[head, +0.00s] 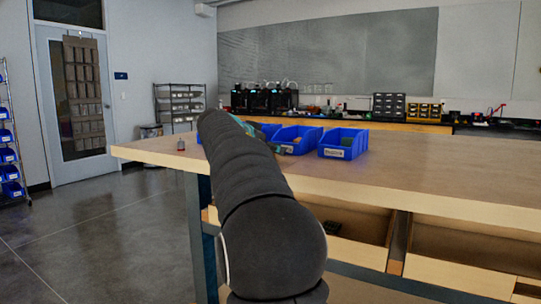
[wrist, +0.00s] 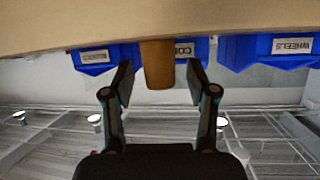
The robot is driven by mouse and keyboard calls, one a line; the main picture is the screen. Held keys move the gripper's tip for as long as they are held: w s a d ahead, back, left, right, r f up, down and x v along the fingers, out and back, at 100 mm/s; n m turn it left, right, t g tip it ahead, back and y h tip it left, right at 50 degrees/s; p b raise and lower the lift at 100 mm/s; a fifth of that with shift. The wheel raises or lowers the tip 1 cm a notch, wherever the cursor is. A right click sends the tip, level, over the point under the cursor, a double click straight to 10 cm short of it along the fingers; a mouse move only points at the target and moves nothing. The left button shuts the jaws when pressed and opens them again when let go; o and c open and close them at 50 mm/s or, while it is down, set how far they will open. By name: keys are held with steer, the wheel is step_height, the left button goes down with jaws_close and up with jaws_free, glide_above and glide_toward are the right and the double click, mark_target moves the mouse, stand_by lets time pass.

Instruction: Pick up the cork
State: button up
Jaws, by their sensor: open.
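The cork (wrist: 158,65) is a brown, slightly tapered piece standing on the wooden tabletop, which shows upside down in the wrist view. My gripper (wrist: 161,82) is open, with one dark finger on each side of the cork and a visible gap to both. The cork's end reaches down between the fingertips in the picture. In the head view my arm covers the spot and I cannot make out the cork; only a bit of my gripper shows beside the blue bins.
Blue labelled bins stand on the table (head: 440,185), including a middle bin (head: 297,138) and a right bin (head: 343,143). In the wrist view a bin marked WHEELS (wrist: 265,52) is near the cork. A small object (head: 181,144) sits at the left. The table's right side is clear.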

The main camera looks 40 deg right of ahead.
steer(key=c, duration=0.8)
steer(key=shift+r, duration=0.15)
